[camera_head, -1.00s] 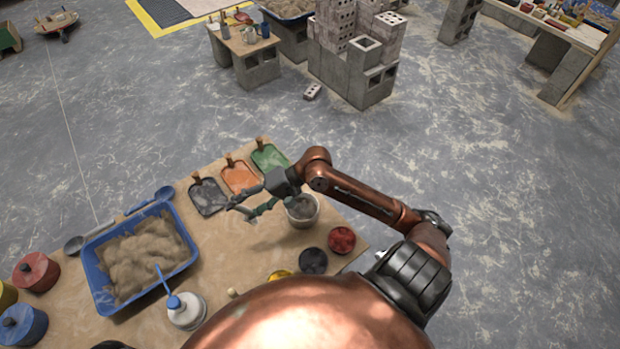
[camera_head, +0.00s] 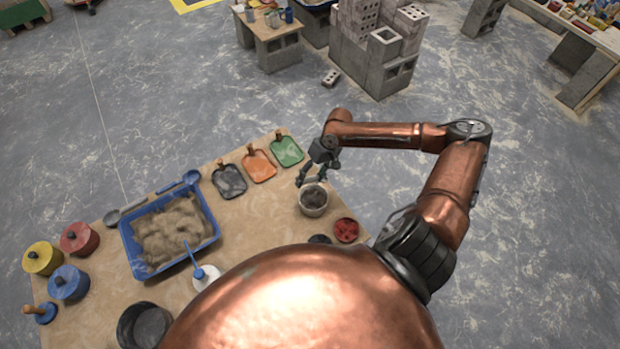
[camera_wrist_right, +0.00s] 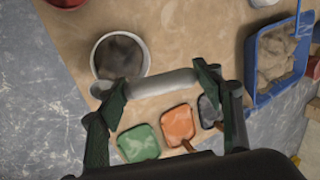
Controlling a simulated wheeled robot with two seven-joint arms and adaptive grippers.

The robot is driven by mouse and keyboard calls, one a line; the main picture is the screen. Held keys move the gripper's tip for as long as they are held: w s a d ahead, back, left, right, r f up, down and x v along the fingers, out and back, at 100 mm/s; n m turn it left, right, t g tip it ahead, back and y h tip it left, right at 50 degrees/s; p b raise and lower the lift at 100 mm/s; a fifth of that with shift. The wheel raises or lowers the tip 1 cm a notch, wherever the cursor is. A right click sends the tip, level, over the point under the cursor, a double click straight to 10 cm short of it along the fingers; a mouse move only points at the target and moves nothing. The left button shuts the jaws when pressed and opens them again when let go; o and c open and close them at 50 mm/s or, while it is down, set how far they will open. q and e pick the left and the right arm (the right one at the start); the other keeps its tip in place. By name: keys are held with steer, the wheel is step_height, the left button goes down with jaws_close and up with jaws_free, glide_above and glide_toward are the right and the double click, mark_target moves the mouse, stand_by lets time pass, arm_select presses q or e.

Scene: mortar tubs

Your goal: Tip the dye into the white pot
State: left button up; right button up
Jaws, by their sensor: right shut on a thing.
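The white pot (camera_head: 313,211) stands on the board near its right edge, with dark grey material inside. It also shows in the right wrist view (camera_wrist_right: 97,75), just beyond my fingers. My right gripper (camera_head: 307,181) is above the board at the pot's far side. In the right wrist view my right gripper (camera_wrist_right: 160,85) is shut on a pale grey cylinder (camera_wrist_right: 162,84), which lies across between the fingers and overlaps the pot's edge in the picture. I cannot see whether dye is inside the cylinder. My left gripper is not in view.
Black, orange (camera_head: 259,166) and green (camera_head: 286,151) scoops lie along the board's far edge. A red dish (camera_head: 346,231) is right of the pot. Lidded tins stand far left.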

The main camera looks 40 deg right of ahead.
steer(key=h+b, duration=0.2)
steer(key=b, duration=0.1)
steer(key=h+b, duration=0.1)
steer(key=b, duration=0.1)
steer(key=shift+w+a+f, duration=0.1)
steer(key=shift+a+f, duration=0.15)
steer(key=shift+a, duration=0.05)
steer(key=shift+r+h+b, duration=0.1)
steer(key=shift+h+b, duration=0.5)
steer(key=shift+b, duration=0.1)
steer(key=shift+r+h, duration=0.2)
steer(key=shift+h, duration=0.1)
